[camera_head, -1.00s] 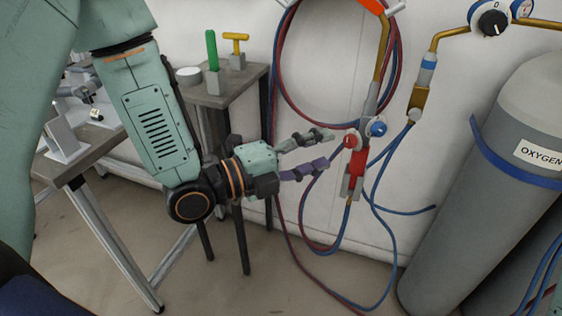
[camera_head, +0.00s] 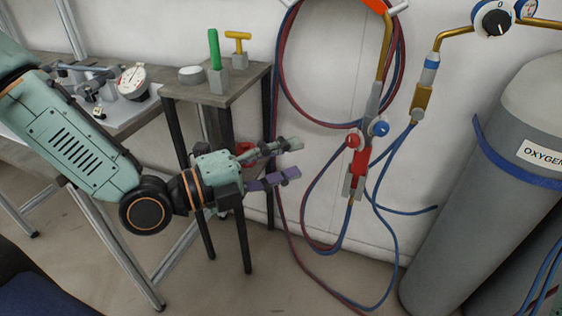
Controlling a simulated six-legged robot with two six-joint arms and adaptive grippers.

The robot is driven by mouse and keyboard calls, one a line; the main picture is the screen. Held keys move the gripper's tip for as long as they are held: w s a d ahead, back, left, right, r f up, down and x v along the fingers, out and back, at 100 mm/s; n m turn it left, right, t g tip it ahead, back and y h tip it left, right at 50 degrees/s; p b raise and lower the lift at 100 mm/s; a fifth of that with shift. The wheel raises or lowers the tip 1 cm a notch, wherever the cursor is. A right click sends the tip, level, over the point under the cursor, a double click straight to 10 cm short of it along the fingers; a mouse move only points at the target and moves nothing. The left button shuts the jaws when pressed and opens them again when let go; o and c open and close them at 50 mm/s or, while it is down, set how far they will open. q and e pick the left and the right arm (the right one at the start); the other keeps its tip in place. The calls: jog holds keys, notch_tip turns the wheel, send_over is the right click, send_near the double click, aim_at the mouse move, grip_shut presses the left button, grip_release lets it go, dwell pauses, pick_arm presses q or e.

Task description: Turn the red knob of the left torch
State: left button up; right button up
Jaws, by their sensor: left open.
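The left torch (camera_head: 362,160) hangs on the wall, with a brass neck at the top and a red section on its body. Its red knob (camera_head: 352,141) sticks out on the left side. A blue knob (camera_head: 380,128) is on its right side. My left gripper (camera_head: 295,159) is open and empty, pointing right, to the left of the red knob and slightly below it, with a clear gap between. My right gripper is not in view.
Red and blue hoses (camera_head: 284,70) loop on the wall and hang below the torch. A second torch-like brass fitting (camera_head: 421,97) hangs to the right. A grey oxygen cylinder (camera_head: 470,220) stands at right. A small table (camera_head: 240,86) holds a green-handled and a yellow-handled tool.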

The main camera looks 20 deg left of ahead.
pick_arm(q)
jog(key=shift+s+a, duration=0.15)
jog(key=shift+s, duration=0.15)
dwell(0.5)
